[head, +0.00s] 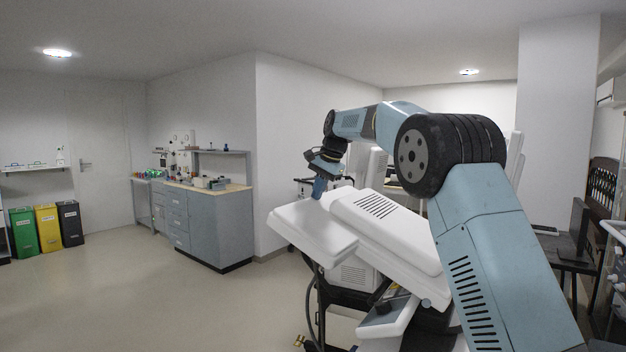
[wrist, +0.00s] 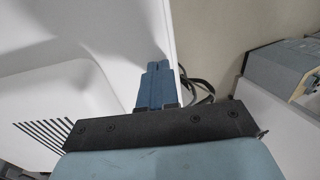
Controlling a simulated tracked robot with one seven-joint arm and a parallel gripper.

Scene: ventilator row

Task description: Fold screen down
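The ventilator's white screen (head: 312,232) is a flat panel that slopes down to the left, next to the white slotted housing (head: 392,232). In the wrist view, the white panel (wrist: 110,35) lies beyond my fingers, and the slotted housing (wrist: 30,100) is at the left. My gripper (head: 319,188) is over the back part of the screen, near the housing. Its two blue fingers (wrist: 155,80) lie side by side with no clear gap, and nothing shows between them. The fingertips are at or very near the panel; contact is hard to tell.
Dark cables (wrist: 198,90) hang just beyond the panel's edge. Grey cabinets (head: 215,225) with a wooden top stand at the back left. Coloured bins (head: 47,228) stand by the far left wall. The floor at left is clear. A dark table (head: 565,245) is at the right.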

